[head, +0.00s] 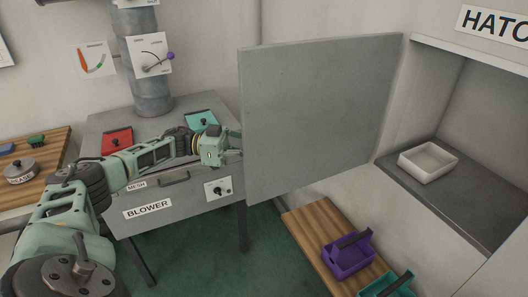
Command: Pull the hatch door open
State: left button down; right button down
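The hatch door (318,115) is a flat grey panel standing swung out from the wall, wide open. It hinges near the left side of the hatch opening (480,110). Its free edge points left, over the blower table. My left arm reaches in from the left, and my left gripper (232,148) is at the door's free edge, at about mid-height. Its fingertips are hidden by the door, so I cannot tell whether they touch or grip it. My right gripper is out of view.
A pale tray (428,161) sits on the hatch's dark shelf (450,200). Below, a wooden bench (312,232) holds a purple carrier (347,257) and a teal one (388,286). The grey blower table (180,207) stands under my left arm. Green floor (270,260) shows between table and bench.

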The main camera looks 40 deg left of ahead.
pick_arm(q)
jog(key=shift+s+a+f, duration=0.1)
jog(key=shift+f, duration=0.1)
jog(key=c, duration=1.8)
grip_release()
jog(key=shift+s+a+r, duration=0.1)
jog(key=shift+s+a, duration=0.05)
jog(key=shift+a, duration=0.1)
jog(key=shift+d, duration=0.2)
jog(key=v, duration=1.2)
